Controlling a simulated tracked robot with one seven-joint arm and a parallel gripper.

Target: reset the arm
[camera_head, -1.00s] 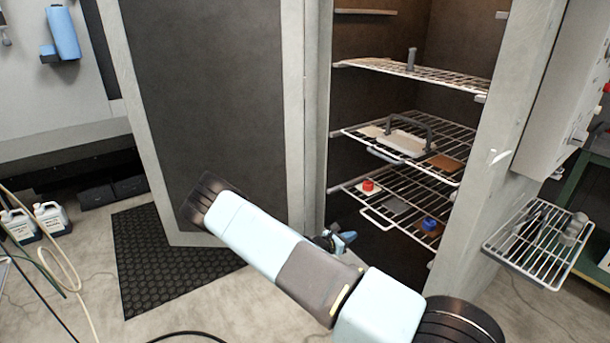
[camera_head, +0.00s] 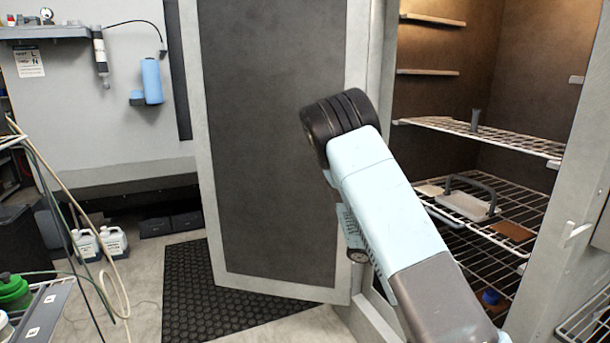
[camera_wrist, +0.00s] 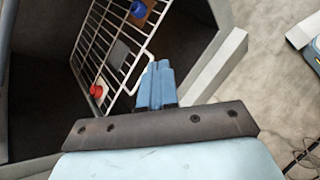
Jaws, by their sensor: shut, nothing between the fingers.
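My gripper (camera_wrist: 157,85) shows in the wrist view with its blue fingers together and nothing between them. In that view the fingertips overlap the front edge of a wire oven rack, and I cannot tell whether they touch it. In the head view my arm rises in front of the open cabinet, with its dark elbow end raised, and my gripper is hidden there. On the rack in the wrist view are a red-capped item (camera_wrist: 97,90) and a blue-capped item (camera_wrist: 138,9).
The cabinet door (camera_head: 270,140) stands open at left of the shelves. A handled white tray (camera_head: 466,205) rests on a middle rack (camera_head: 530,190). A side wire shelf (camera_head: 585,325) juts out at lower right. A black mat (camera_head: 200,300) and jugs (camera_head: 113,241) are on the floor.

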